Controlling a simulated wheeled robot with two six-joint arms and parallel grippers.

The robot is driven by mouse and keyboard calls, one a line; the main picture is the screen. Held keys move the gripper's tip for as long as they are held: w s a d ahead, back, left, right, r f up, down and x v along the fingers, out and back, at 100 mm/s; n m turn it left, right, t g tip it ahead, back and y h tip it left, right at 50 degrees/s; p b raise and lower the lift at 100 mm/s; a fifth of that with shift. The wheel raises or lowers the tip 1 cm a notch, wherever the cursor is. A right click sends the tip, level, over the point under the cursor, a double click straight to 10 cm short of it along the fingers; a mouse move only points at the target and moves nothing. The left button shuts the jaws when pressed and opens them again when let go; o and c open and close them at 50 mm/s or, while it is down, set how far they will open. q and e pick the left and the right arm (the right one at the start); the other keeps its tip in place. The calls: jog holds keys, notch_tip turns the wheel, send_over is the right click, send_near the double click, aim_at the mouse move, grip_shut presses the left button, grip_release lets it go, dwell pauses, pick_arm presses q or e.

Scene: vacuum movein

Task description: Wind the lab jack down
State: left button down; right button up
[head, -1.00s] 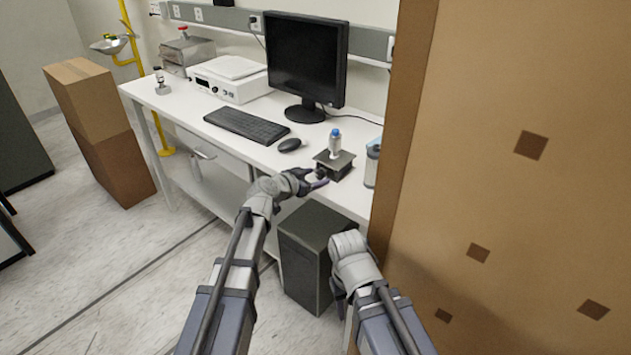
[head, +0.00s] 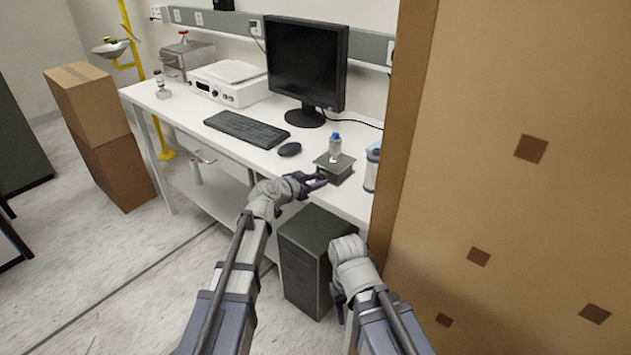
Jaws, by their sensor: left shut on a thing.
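The lab jack (head: 342,176) is a small dark grey stand near the front edge of the white bench, with its flat plate (head: 345,161) low over its base. A small clear bottle with a blue cap (head: 335,146) stands upright on the plate. My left gripper (head: 320,182) is at the jack's front left side and is shut on its knob, which is mostly hidden by the fingers. My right gripper (head: 338,302) hangs low in front of the dark cabinet under the bench, mostly hidden behind its own wrist; its jaws cannot be made out.
A clear blue-lidded container (head: 372,168) stands close right of the jack. A mouse (head: 289,149), keyboard (head: 246,129) and monitor (head: 305,60) are left and behind. A dark cabinet (head: 310,255) is under the bench. A tall brown panel (head: 510,190) blocks the right side.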

pick_arm(q)
jog(key=shift+w+a+n+g, duration=0.2)
jog(key=shift+n+g, duration=0.1)
jog(key=shift+n, duration=0.3)
jog(key=shift+s+n+g+h, duration=0.1)
jog(key=shift+n+g+h, duration=0.2)
jog(key=shift+n+h, duration=0.6)
jog(key=c, duration=0.5)
grip_release()
jog(key=p+v, duration=0.2)
jog(key=v, duration=0.5)
jog(key=shift+s+a+r+p, duration=0.15)
jog(key=shift+s+r+p, duration=0.05)
jog(key=shift+s+p, duration=0.15)
